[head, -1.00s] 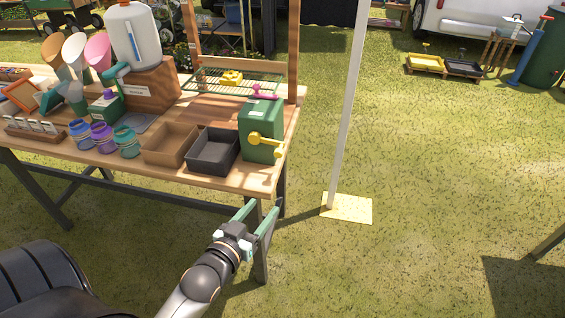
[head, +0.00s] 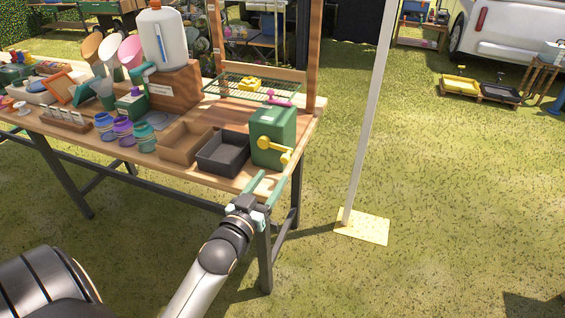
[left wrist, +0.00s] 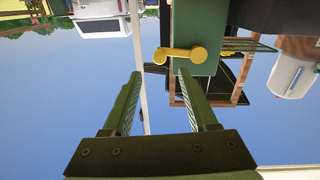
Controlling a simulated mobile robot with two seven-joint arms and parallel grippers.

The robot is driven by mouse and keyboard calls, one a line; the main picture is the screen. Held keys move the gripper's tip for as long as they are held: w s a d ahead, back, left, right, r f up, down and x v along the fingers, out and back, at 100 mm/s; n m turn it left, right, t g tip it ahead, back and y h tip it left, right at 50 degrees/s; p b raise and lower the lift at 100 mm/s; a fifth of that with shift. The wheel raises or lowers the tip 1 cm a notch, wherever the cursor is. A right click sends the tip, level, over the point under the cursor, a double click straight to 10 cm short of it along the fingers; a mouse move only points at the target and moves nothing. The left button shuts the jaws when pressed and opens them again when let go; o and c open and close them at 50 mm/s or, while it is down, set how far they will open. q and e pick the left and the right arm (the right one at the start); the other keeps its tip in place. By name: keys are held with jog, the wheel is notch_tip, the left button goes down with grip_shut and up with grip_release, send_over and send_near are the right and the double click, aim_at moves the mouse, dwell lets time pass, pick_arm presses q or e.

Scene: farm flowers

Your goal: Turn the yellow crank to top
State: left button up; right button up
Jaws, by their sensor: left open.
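The yellow crank (head: 274,149) sits on the front face of a green box (head: 283,124) at the table's right end. Its arm points right and slightly down from the hub in the head view. In the left wrist view the yellow crank (left wrist: 180,54) lies just beyond the fingertips. My left gripper (head: 276,174) is open and empty, in front of and a little below the crank, apart from it. Its two green fingers also show in the left wrist view (left wrist: 160,75). The right gripper is not in view.
A dark tray (head: 222,154) and a brown tray (head: 186,143) stand left of the green box. A white pole (head: 368,120) stands right of the table (head: 225,181). The grass beyond is mostly clear.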

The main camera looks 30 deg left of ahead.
aim_at(284, 161)
pick_arm(q)
jog(key=w, duration=0.2)
jog(key=w+a, duration=0.1)
jog(key=w, duration=0.4)
jog(key=shift+w+a, duration=0.15)
jog(key=shift+w, duration=0.05)
grip_shut()
dwell(1.2)
